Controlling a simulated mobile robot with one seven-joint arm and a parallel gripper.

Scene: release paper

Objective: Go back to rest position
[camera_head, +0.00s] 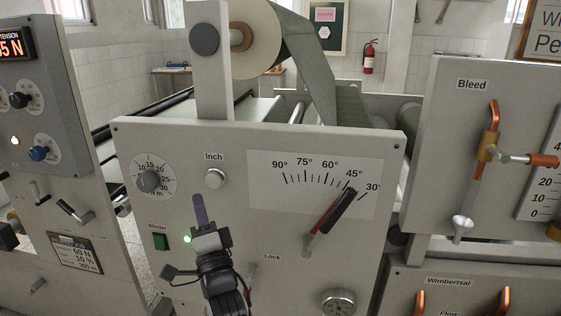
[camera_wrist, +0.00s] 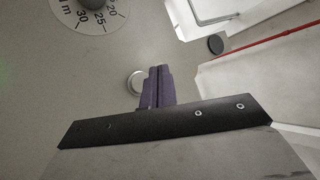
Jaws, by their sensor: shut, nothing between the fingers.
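My gripper (camera_head: 200,212) stands in front of the grey machine panel (camera_head: 330,265), below the round Inch button (camera_head: 216,178). Its purple fingers point up and are closed together with nothing between them. In the wrist view the shut fingers (camera_wrist: 158,86) show in the middle, with the pale Inch button (camera_wrist: 135,82) just left of them. I cannot tell whether the fingers touch the panel.
A lever with a red stripe (camera_head: 330,220) points between 45° and 30° on its scale. A dial (camera_head: 149,181) and a green Winder switch (camera_head: 161,242) lie left of my gripper. A paper roll (camera_head: 262,40) is above. The Bleed panel (camera_head: 450,120) stands at right.

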